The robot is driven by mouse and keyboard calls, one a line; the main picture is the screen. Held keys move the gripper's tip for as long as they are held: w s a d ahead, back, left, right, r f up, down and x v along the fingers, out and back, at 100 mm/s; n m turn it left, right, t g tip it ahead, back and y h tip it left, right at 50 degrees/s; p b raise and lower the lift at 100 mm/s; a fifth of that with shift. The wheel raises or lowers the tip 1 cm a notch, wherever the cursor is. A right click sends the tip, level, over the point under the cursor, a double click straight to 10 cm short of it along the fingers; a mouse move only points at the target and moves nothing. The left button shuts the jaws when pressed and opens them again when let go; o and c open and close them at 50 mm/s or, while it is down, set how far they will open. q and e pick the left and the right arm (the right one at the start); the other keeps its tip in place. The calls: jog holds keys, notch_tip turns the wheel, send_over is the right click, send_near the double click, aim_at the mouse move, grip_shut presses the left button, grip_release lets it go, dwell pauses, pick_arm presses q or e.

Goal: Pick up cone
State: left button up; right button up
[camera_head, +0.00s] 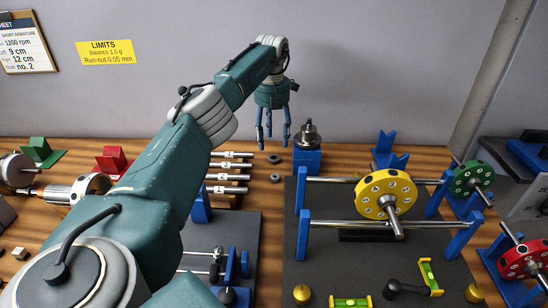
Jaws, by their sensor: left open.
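A dark metallic stepped, cone-like part (309,133) stands upright on a blue block (307,162) at the back of the bench; I take it to be the cone. My left gripper (272,137) hangs fingers down just to the left of this part, apart from it. Its fingers are spread and nothing is between them. My right gripper is not in view.
A yellow rotor (386,193) on a shaft sits across blue stands on a dark mat (330,265). Several silver shafts (228,177) and small dark rings (274,158) lie left of the blue block. Green (473,178) and red (523,261) rotors stand at right.

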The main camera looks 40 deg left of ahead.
pick_arm(q)
jog(key=f, duration=0.4)
jog(key=f+p, duration=0.1)
jog(key=f, duration=0.1)
jog(key=shift+w+d+f, duration=0.1)
jog(key=shift+w+f, duration=0.2)
jog(key=shift+w, duration=0.05)
grip_shut()
